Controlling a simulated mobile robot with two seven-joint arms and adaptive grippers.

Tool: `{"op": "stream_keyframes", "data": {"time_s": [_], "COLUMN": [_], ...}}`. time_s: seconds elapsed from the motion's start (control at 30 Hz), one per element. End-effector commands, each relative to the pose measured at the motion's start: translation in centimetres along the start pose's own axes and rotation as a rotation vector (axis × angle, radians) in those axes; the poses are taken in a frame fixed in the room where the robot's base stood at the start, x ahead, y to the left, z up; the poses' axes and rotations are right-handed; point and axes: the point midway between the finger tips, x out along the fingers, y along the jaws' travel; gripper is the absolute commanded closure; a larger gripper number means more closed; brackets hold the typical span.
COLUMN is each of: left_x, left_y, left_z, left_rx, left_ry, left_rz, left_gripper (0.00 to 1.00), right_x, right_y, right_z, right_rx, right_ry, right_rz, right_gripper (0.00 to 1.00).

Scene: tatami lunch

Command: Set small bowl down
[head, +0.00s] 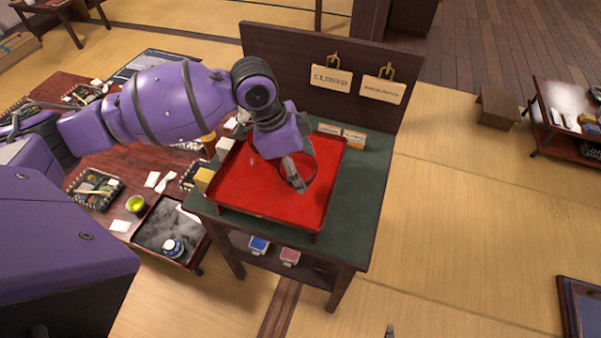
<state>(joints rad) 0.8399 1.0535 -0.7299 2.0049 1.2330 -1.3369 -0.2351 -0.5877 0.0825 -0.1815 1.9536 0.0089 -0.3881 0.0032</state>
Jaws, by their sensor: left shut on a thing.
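My left gripper (293,172) reaches down from the upper left over the red tray (238,181) on the green-topped stand. It is shut on the small bowl (309,163), which shows as a dark rim around a red inside. The bowl is tipped on its side near the tray's right part. I cannot tell whether it touches the tray. My gripper and wrist hide part of the bowl. A small grey tip at the bottom edge may be my right gripper; its jaws are not visible.
Signs hang on the dark back panel (290,55). Small cards (342,134) stand behind the tray, and a yellow block (203,179) sits at its left. A low table (138,160) with dishes lies left, under my arm. Most of the red tray is bare.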

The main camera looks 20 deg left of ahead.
Motion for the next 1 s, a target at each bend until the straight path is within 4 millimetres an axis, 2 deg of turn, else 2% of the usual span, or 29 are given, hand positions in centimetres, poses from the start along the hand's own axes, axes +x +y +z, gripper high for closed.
{"op": "stream_keyframes", "data": {"time_s": [0.17,0.4,0.83,0.87,1.0], "left_x": [0.8,4.0,4.6,4.6,4.6], "left_y": [-0.7,-1.1,-1.1,-1.1,-1.1], "left_z": [-0.1,0.8,0.9,0.9,0.9], "left_rx": [0.000,-0.001,0.001,0.001,0.001], "left_ry": [0.000,-0.001,0.000,0.000,0.000], "left_rz": [-0.001,0.000,-0.003,-0.003,-0.003], "left_gripper": [0.62,0.62,0.62,0.33,0.16], "right_x": [0.0,-0.1,-0.3,-0.3,-0.3], "right_y": [0.0,0.2,0.7,0.7,0.7], "right_z": [-0.1,0.4,0.8,0.8,0.8], "right_rx": [0.003,0.002,-0.012,-0.012,-0.011], "right_ry": [0.002,-0.004,-0.010,-0.010,-0.010], "right_rz": [0.001,0.005,0.007,0.007,0.007], "right_gripper": [0.49,0.49,0.49,0.49,0.49]}}
